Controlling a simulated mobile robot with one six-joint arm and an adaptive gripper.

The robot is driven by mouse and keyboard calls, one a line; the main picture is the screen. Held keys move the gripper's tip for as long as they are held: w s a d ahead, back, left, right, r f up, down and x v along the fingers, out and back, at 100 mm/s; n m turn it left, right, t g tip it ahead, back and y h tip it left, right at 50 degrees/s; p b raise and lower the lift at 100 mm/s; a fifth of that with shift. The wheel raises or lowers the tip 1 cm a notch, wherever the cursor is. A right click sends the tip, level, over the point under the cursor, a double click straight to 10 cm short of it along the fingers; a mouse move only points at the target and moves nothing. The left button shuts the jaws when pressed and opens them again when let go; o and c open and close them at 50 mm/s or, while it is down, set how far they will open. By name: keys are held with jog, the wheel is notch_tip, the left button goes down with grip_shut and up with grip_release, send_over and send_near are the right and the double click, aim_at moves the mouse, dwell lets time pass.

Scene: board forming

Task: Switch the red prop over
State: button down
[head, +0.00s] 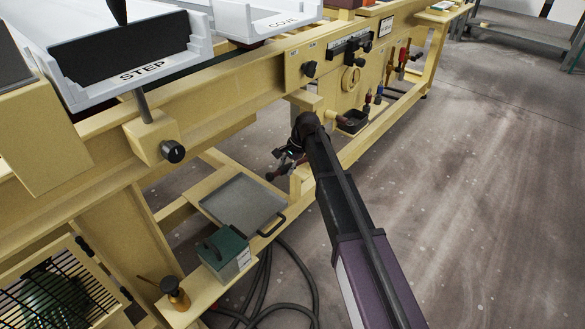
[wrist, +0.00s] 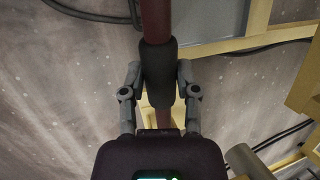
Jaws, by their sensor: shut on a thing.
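The red prop is a dark red bar (wrist: 156,18) with a black sleeve (wrist: 158,62) around it, running up and down the middle of the wrist view. My gripper (wrist: 159,82) has its two grey fingers shut on the black sleeve, one finger on each side. In the head view, my gripper (head: 291,155) is low beside the yellow frame of the machine. A small dark red end of the prop (head: 272,175) shows just left of it. The rest of the prop is hidden in that view, and I cannot tell where its ends bear.
A grey tray (head: 241,199) lies on the lower frame left of my gripper, with a green box (head: 222,248) in front. Black hoses (head: 300,262) run on the floor. A control panel (head: 345,62) with knobs is above. The floor to the right (head: 470,200) is clear.

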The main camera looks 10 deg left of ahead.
jog(key=shift+d, duration=0.2)
jog(key=shift+c, duration=1.7)
grip_release()
jog(key=shift+a, duration=0.1)
jog(key=shift+c, duration=0.2)
